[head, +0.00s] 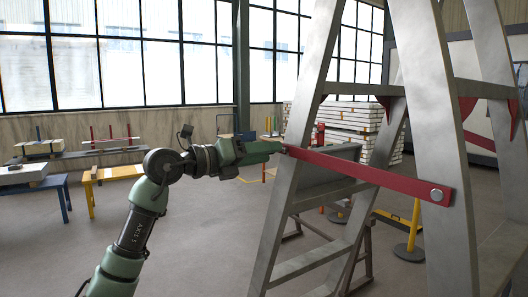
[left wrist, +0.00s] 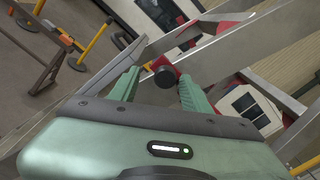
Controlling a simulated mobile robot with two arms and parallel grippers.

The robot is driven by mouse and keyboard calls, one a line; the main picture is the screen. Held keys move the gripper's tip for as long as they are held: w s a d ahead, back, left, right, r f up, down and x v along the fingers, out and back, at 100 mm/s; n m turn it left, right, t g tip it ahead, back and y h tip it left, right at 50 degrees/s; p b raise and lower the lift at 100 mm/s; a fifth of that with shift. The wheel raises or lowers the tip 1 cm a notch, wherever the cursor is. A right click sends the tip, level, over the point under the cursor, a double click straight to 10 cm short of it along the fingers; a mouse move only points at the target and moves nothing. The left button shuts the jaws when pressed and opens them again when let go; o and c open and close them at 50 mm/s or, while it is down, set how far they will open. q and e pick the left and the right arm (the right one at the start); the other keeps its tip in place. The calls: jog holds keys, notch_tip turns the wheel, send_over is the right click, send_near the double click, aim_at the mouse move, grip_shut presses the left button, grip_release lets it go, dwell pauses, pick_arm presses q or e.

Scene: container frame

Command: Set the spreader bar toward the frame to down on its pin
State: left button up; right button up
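The red spreader bar (head: 370,173) runs across the grey metal frame (head: 431,90). Its right end is at a round bolt (head: 437,195) on the near right leg, and its left end is by the left leg. My left gripper (head: 280,148) is at that left end. In the left wrist view my left gripper (left wrist: 158,82) is open, its two green fingers apart. A dark round knob (left wrist: 165,77) sits between the fingertips, in front of red metal, with a gap to the left finger. I cannot tell whether the knob is the pin. My right gripper is not in view.
Stacked pale planks (head: 345,125) stand behind the frame. A yellow post (head: 413,225) stands behind the frame's right leg. A yellow bench (head: 110,174) and a blue table (head: 50,187) are at the left. The floor between them and the frame is clear apart from my arm.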

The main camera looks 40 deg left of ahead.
pick_arm(q)
jog(key=shift+r, duration=0.1)
jog(key=b+v, duration=0.3)
jog(key=v, duration=0.4)
jog(key=shift+s+a, duration=0.2)
jog(key=shift+s, duration=0.2)
